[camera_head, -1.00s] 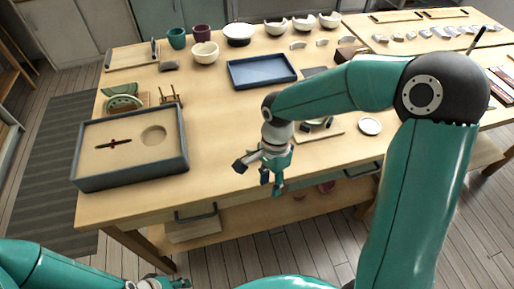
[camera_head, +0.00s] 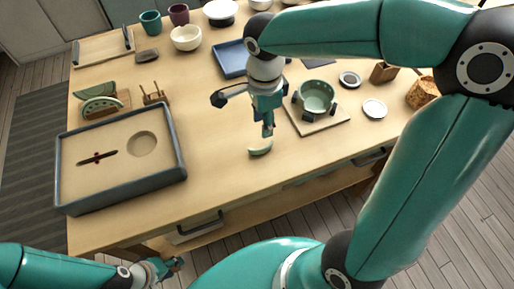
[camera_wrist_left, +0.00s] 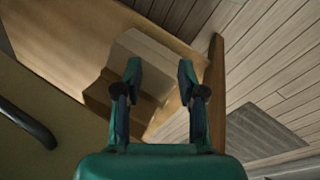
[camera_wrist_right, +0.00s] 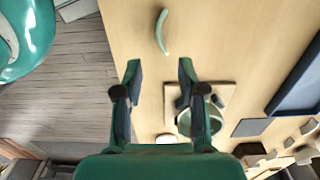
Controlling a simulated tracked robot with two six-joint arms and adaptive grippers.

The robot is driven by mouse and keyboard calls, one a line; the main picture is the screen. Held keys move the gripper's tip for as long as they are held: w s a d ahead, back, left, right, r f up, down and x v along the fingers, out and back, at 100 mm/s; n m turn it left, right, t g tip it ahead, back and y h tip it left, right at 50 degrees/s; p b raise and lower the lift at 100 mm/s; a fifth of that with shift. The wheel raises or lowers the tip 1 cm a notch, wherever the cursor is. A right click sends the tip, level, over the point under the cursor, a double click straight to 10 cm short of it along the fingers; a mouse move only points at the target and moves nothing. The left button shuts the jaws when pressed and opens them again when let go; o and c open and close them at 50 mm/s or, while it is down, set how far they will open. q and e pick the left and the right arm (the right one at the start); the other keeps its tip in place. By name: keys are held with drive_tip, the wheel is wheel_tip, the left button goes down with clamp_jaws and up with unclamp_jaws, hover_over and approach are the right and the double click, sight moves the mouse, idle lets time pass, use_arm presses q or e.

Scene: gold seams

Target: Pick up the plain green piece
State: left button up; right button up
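A small curved green piece (camera_head: 260,148) lies on the bare table near the front edge, with no pattern that I can make out. In the right wrist view the same piece (camera_wrist_right: 163,32) lies beyond my fingertips, roughly midway between them. My right gripper (camera_head: 267,128) is open and empty, pointing down just above the piece; the fingers (camera_wrist_right: 160,70) stand apart. My left gripper (camera_head: 168,266) is open and empty, low in front of the table; its fingers (camera_wrist_left: 158,72) are apart. Two more green pieces, an upper (camera_head: 95,89) and a patterned lower one (camera_head: 102,105), rest at the left.
A grey-rimmed tray (camera_head: 178,170) stands at front left. A green pot (camera_head: 316,96) sits on a wooden board (camera_head: 325,123) right of my right gripper. A blue tray (camera_head: 228,60) lies behind. Bare table lies between the front-left tray and my right gripper.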

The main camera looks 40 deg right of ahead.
hover_over(262, 148)
drive_tip(key=f, duration=0.6)
drive_tip(key=shift+d+f, duration=0.25)
drive_tip(key=shift+w+a+f, duration=0.1)
drive_tip(key=shift+a+f, duration=0.05)
drive_tip(key=shift+f, duration=1.2)
drive_tip(key=shift+a+f, duration=0.1)
drive_tip(key=shift+f, duration=1.25)
clamp_jaws()
